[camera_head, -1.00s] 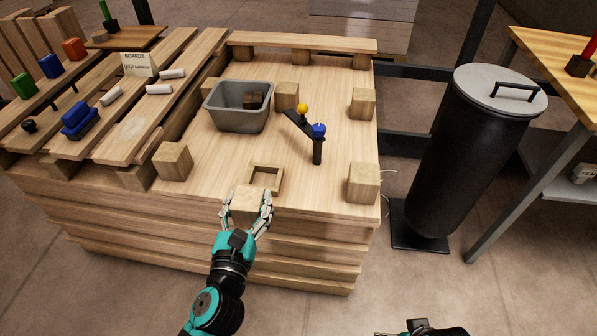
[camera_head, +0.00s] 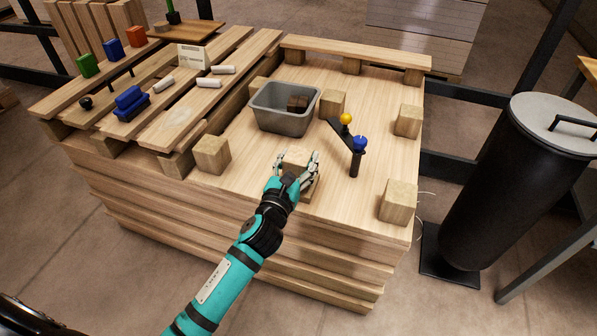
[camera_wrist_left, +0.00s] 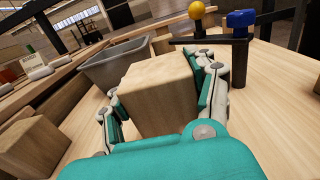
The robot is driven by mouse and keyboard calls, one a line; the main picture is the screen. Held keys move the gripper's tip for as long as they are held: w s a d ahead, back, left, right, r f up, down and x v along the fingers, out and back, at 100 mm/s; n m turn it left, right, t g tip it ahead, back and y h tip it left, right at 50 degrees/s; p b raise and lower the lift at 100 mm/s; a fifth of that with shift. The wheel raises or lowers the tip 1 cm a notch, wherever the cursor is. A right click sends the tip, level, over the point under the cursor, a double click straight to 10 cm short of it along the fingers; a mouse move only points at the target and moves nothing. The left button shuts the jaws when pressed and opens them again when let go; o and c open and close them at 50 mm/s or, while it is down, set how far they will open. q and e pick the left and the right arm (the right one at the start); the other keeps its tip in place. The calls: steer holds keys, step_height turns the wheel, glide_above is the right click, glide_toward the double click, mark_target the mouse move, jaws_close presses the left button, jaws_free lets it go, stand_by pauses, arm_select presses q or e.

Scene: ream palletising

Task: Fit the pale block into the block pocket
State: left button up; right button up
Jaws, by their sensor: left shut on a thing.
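The pale block (camera_wrist_left: 160,92) is a light wooden cube between the fingers of my left gripper in the left wrist view. My left gripper (camera_head: 297,166) is shut on it, with one finger on either side. In the head view the hand hides most of the block. The block pocket's wooden frame (camera_head: 312,194) shows only as an edge beside and below the hand. The block is over or at the pocket; I cannot tell whether it is inside. The block's underside is hidden. My right gripper is not in view.
A grey bin (camera_head: 284,119) with dark pieces stands behind the hand. A black bracket with a yellow ball (camera_head: 346,118) and a blue knob (camera_head: 360,143) stands right of it. Wooden corner blocks (camera_head: 212,154) stand around the pallet. Bare deck lies between the hand and the right corner block (camera_head: 398,201).

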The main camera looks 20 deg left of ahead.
mark_target(298, 171)
arm_select(q)
step_height(298, 171, down, 2)
steer(key=shift+b, duration=0.55)
steer(key=shift+f+b, duration=0.35)
steer(key=shift+f, duration=0.25)
steer(key=shift+w+f, duration=0.1)
steer(key=shift+f, duration=0.05)
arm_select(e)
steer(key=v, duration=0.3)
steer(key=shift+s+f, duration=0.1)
arm_select(q)
steer(key=shift+f, duration=0.1)
steer(key=o, duration=1.3)
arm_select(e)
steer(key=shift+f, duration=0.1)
